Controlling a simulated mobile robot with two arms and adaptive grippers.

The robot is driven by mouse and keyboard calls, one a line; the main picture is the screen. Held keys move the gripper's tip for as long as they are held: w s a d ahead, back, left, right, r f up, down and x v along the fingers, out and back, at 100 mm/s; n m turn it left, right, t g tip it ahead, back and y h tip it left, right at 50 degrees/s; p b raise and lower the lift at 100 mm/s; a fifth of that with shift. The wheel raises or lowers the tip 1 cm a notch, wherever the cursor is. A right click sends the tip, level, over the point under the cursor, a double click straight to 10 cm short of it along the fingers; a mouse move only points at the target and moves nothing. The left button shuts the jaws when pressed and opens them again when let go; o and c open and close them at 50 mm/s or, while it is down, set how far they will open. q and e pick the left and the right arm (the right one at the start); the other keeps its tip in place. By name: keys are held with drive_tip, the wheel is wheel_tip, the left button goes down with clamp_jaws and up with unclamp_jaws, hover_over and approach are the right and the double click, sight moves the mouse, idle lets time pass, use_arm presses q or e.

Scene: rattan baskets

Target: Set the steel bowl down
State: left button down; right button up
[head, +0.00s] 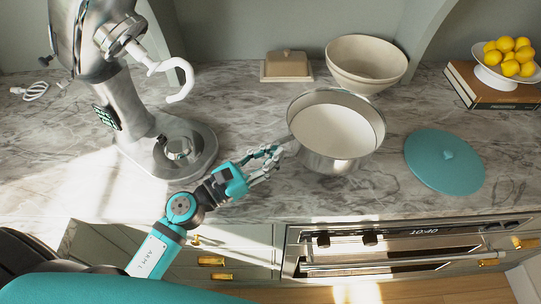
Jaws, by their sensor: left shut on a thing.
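The steel bowl (332,162) is upright over the marble counter, right of the middle, with a shiny outer wall and a pale inside. My left gripper (281,155) is at the left side of the bowl, shut on it at its edge or handle; the fingers partly hide the exact grip point. I cannot tell whether the bowl's base touches the counter. My right gripper is not in view.
A stand mixer (130,110) stands at the left. Behind the bowl are nested cream bowls (366,60) and a butter dish (287,68). A teal lid (444,162) lies to the right. The counter's front edge is close.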

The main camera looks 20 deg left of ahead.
use_arm(q)
drive_tip(key=c, duration=1.4)
unclamp_jaws()
drive_tip(key=shift+s, duration=0.1)
drive_tip(key=b+v, duration=0.5)
drive_tip(key=v, duration=0.6)
drive_tip(key=shift+f+b, duration=0.15)
drive_tip(key=shift+b, duration=0.25)
drive_tip(key=shift+s+a, duration=0.35)
drive_tip(key=shift+s, duration=0.05)
